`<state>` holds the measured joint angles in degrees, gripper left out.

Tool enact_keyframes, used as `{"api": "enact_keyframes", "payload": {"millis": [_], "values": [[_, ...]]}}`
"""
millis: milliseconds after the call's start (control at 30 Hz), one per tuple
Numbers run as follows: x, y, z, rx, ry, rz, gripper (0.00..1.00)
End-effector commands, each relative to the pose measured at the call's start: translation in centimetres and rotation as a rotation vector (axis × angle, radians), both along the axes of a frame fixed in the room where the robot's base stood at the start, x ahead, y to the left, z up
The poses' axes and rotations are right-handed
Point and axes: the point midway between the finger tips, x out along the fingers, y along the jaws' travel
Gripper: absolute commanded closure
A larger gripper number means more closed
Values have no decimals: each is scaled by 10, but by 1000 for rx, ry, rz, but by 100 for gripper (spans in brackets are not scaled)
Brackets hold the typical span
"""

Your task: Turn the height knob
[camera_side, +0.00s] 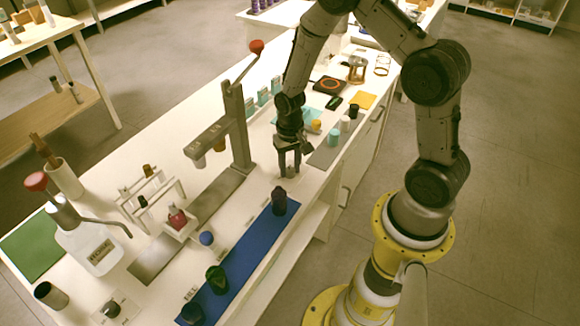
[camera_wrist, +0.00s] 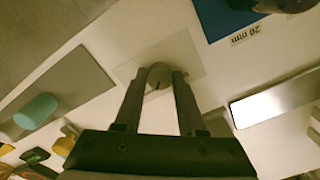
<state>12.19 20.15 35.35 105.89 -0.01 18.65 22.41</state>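A small round grey knob (camera_wrist: 159,75) with a dark line mark sits on a pale square plate (camera_wrist: 190,57) in the wrist view. My gripper (camera_wrist: 160,80) points down at it, with one finger on each side of the knob. The fingertips are close to its sides, and I cannot tell whether they press on it. In the side view my gripper (camera_side: 289,174) is low over the white table, just beyond the far end of the blue mat (camera_side: 240,258). The knob is hidden behind the fingers there.
A dark bottle (camera_side: 279,201) stands on the blue mat near my gripper. A grey stand with a red-knobbed lever (camera_side: 236,125) rises to the left. A grey mat (camera_side: 325,153) with several small jars lies to the right. Another knob (camera_side: 111,308) is at the lower left.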

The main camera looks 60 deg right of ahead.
Motion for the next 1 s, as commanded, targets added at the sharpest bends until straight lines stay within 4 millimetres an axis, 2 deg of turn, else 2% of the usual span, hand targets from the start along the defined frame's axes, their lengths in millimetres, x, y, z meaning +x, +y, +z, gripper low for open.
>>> {"api": "enact_keyframes", "payload": {"millis": [33,167,433,567,767,1000], "values": [[1,0,1,0,-2,-2,54],[1,0,1,0,-2,-2,31],[0,0,1,0,-1,0,31],[1,0,7,-1,-4,0,31],[2,0,40,-2,-7,0,31],[2,0,93,-2,-8,-1,31]]}}
